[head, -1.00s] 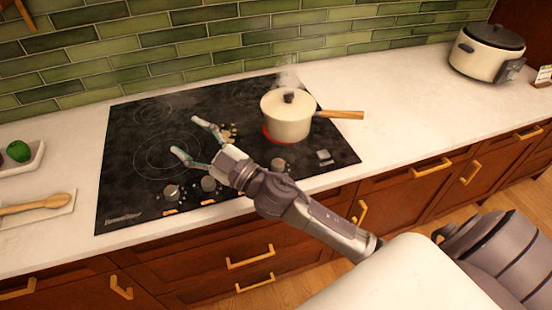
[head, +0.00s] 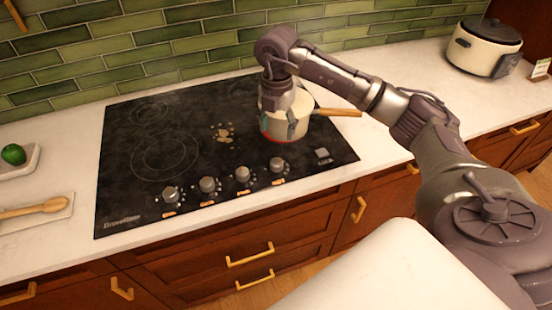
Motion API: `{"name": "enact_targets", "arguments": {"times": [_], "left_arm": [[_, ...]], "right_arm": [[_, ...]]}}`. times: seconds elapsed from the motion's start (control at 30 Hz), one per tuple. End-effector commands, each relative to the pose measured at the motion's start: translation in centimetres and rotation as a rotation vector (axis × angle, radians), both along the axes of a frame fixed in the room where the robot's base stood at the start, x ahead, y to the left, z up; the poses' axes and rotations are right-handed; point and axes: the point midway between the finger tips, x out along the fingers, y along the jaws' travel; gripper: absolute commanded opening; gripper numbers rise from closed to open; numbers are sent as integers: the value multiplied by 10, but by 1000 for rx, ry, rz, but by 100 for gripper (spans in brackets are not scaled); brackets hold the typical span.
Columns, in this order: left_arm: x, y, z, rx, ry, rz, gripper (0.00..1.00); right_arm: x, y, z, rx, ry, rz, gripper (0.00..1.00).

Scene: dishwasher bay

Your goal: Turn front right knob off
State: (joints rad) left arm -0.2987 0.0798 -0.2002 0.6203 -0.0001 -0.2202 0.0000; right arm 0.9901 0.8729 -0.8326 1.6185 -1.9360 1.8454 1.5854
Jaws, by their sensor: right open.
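The cooktop (head: 190,135) has a row of several knobs along its front edge. Which one is the front right knob is not labelled. A cream pot (head: 305,125) sits on a right burner that glows red at its base. My right gripper (head: 281,120) is open, fingers pointing down, in front of the pot's left side and above and behind the rightmost knob. It hides part of the pot and its lid. My left gripper is not in view.
The pot's wooden handle (head: 338,112) sticks out to the right. A rice cooker (head: 485,47) stands at the back right. A wooden spoon (head: 40,207) lies at left. The counter front is clear.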

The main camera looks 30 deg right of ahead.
Motion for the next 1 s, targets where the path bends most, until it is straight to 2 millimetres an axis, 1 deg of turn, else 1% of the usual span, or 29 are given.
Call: {"name": "enact_targets", "arguments": {"times": [0.03,0.17,0.4,0.5,0.6,0.7,0.8,1.0], "left_arm": [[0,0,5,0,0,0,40],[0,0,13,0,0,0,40],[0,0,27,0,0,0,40],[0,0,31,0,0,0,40],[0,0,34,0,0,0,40],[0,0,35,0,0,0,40],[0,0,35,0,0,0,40],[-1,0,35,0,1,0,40]], "right_arm": [[-1,0,-7,0,6,1,65],[-2,1,-33,3,7,2,65],[-1,2,-84,5,4,4,65],[-2,2,-101,3,4,5,65],[-1,2,-114,5,3,5,65],[-1,2,-122,5,1,6,65],[0,2,-125,5,0,6,65],[0,2,-127,5,0,6,65]]}}
